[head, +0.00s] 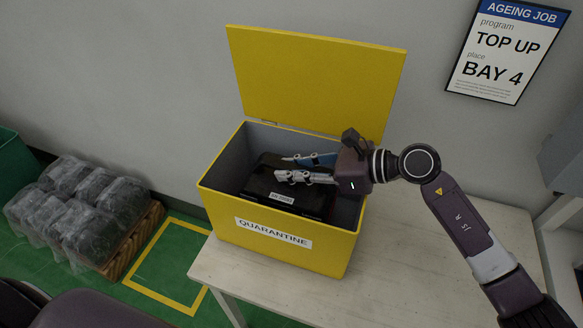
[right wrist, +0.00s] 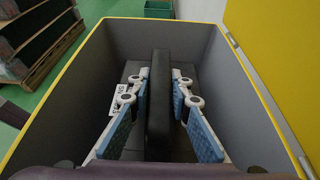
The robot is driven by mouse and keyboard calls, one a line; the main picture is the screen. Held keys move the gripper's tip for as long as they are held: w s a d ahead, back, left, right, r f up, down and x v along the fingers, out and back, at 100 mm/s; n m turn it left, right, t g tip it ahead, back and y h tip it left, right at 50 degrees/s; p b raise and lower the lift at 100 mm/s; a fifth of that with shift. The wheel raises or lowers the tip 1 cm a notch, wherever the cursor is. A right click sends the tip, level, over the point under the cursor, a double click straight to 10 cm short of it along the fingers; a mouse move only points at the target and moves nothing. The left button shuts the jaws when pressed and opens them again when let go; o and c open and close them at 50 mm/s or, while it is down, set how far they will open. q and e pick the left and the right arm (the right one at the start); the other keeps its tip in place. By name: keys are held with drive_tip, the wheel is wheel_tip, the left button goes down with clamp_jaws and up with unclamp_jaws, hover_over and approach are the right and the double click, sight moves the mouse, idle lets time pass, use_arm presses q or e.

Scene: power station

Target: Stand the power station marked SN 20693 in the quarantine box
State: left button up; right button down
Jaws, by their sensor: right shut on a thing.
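The yellow quarantine box (head: 222,205) stands on a pale table with its lid up and a QUARANTINE label on its front. A black power station (head: 262,178) is inside it, low between the grey walls, and looks upright. Its small white label faces the front, too small to read surely. My right gripper (head: 284,167) reaches into the box from the right. In the right wrist view, its blue-padded fingers (right wrist: 160,78) are shut on the black handle bar (right wrist: 158,115) of the power station. The base of the power station is hidden, so I cannot tell if it touches the floor.
The raised lid (head: 315,80) stands behind the box. The table (head: 430,270) is clear to the right. Wrapped black units (head: 75,205) sit on a wooden pallet on the green floor at left, beside a yellow floor outline. A sign (head: 505,50) hangs on the wall.

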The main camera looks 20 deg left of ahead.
drive_tip(key=shift+a+r, duration=0.1)
drive_tip(key=shift+r, duration=0.25)
